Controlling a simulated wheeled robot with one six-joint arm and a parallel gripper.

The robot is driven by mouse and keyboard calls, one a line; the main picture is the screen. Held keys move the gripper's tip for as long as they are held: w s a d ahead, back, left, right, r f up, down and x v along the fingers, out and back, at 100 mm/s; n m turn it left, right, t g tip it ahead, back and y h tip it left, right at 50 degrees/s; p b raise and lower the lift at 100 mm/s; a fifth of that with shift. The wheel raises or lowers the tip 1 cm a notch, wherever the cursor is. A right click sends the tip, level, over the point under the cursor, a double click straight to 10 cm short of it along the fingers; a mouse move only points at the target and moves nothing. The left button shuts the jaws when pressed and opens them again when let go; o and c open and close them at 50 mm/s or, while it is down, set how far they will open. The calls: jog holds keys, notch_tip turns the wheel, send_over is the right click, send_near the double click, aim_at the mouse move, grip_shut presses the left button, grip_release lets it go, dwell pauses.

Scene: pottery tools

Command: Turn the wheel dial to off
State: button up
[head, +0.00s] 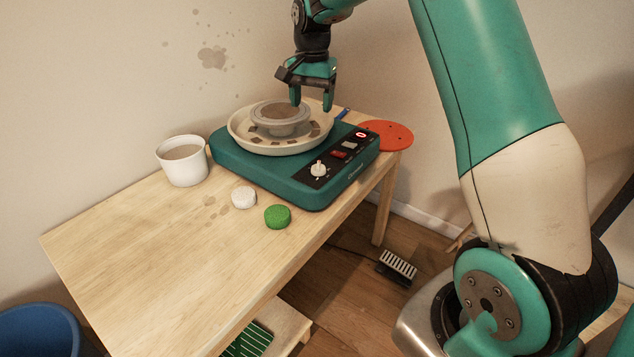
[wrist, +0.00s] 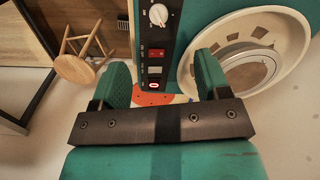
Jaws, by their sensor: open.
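The teal pottery wheel (head: 294,190) stands on the wooden table, with a cream splash pan (head: 243,139) and a grey wheel head on top. Its white dial (head: 318,169) sits on the black front panel, left of a red switch (head: 338,155) and a lit red display (head: 361,134). The dial also shows in the wrist view (wrist: 158,15), with its marks too small to read. My gripper (head: 312,106) is open and empty, pointing down above the right rear part of the pan, apart from the dial. Both fingers (wrist: 163,80) show in the wrist view.
A white cup (head: 182,161) stands left of the wheel. A white disc (head: 243,197) and a green disc (head: 277,216) lie in front of it. A flat orange disc (head: 388,135) lies at its right. A foot pedal (head: 397,266) is on the floor. The table's left part is clear.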

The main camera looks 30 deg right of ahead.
jog(key=w+d+f+m, duration=0.2)
jog(key=d+f, duration=0.1)
send_near(319, 164)
notch_tip(319, 164, down, 10)
jog(key=shift+w+a+f+p, duration=0.1)
jog(key=shift+w+a+p, duration=0.1)
jog(key=shift+p, duration=0.1)
jog(key=c, duration=0.9)
